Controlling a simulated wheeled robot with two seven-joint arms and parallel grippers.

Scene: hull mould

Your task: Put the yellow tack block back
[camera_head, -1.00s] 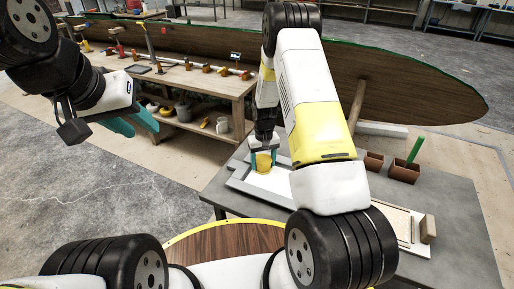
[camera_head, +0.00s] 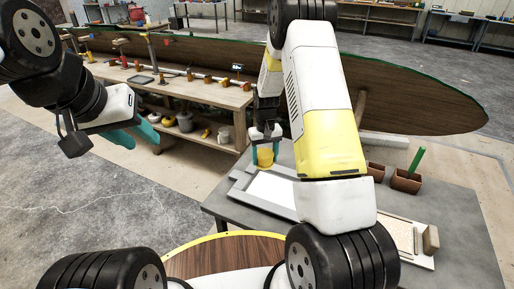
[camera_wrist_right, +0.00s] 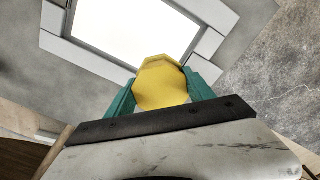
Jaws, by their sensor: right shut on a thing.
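The yellow tack block (camera_head: 265,157) is between the fingers of my right gripper (camera_head: 264,146), which is shut on it. In the right wrist view the yellow block (camera_wrist_right: 161,83) sits between the teal fingertips (camera_wrist_right: 163,95). The block is over the left part of the grey-framed white panel on the grey table; how high it is above the table I cannot tell. My left gripper (camera_head: 139,132) has teal fingers and hangs out to the left, away from the table. Whether its fingers are apart is not clear.
The white panel (camera_head: 270,187) in its grey frame lies on the grey table (camera_head: 455,225). Brown boxes (camera_head: 406,181), one with a green stick, and a tray with a tan block (camera_head: 431,240) are to the right. A wooden bench (camera_head: 200,88) with several tools and a long wooden hull stand behind.

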